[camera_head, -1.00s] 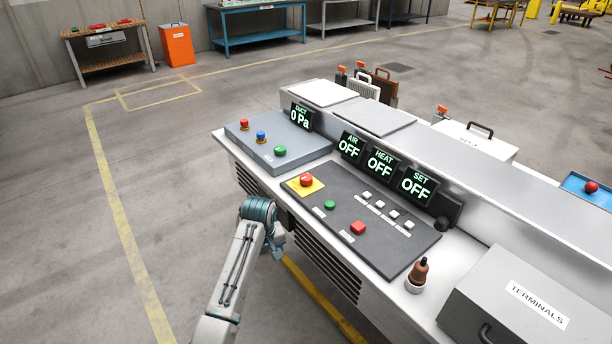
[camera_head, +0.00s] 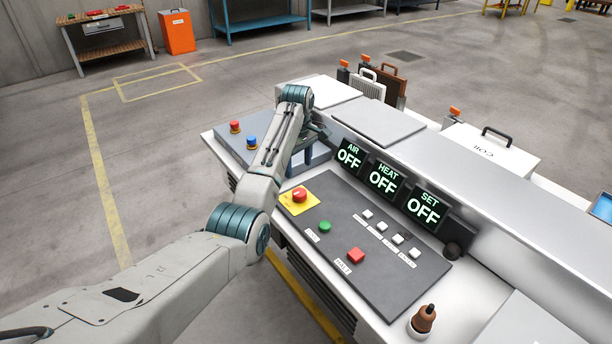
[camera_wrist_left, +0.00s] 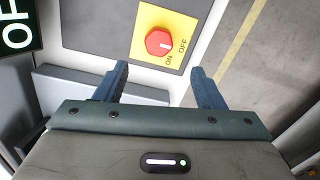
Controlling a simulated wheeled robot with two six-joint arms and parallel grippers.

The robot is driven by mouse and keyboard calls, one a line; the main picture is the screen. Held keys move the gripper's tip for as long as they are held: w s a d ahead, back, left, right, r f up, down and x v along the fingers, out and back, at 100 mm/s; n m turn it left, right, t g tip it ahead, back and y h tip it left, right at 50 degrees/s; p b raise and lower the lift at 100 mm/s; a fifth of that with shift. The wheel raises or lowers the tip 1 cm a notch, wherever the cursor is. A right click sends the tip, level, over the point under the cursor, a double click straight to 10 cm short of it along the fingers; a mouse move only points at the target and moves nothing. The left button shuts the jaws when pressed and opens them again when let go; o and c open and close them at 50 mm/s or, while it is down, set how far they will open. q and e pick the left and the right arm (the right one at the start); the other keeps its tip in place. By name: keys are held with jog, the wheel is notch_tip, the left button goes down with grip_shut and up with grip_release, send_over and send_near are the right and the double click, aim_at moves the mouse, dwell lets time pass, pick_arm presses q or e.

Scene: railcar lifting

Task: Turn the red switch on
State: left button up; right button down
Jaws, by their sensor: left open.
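The red switch (camera_wrist_left: 159,42) is a round knob on a yellow plate (camera_wrist_left: 182,27) labelled ON and OFF, seen in the left wrist view. Its white mark appears to point toward OFF. My left gripper (camera_wrist_left: 160,82) is open and empty, its two blue fingers apart below the knob in that view and not touching it. My right gripper is not in view.
A dark panel holds a red button on yellow (camera_head: 299,195), a green button (camera_head: 325,227) and a red button (camera_head: 355,256). AIR, HEAT and SET displays (camera_head: 383,179) read OFF. A brown-handled tool (camera_head: 424,319) stands at the front. Open floor lies left.

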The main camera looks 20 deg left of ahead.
aim_at(299, 192)
pick_arm(q)
notch_tip(299, 192, down, 2)
jog(key=shift+s+f+p, duration=0.1)
jog(key=shift+s+p, duration=0.05)
jog(key=shift+p, duration=0.3)
notch_tip(299, 192, down, 3)
jog(key=shift+f+p, duration=0.2)
jog(key=shift+p, duration=0.1)
notch_tip(299, 192, down, 4)
jog(key=shift+w, duration=0.2)
jog(key=shift+c, duration=0.6)
jog(key=c, duration=0.9)
jog(key=shift+o, duration=0.2)
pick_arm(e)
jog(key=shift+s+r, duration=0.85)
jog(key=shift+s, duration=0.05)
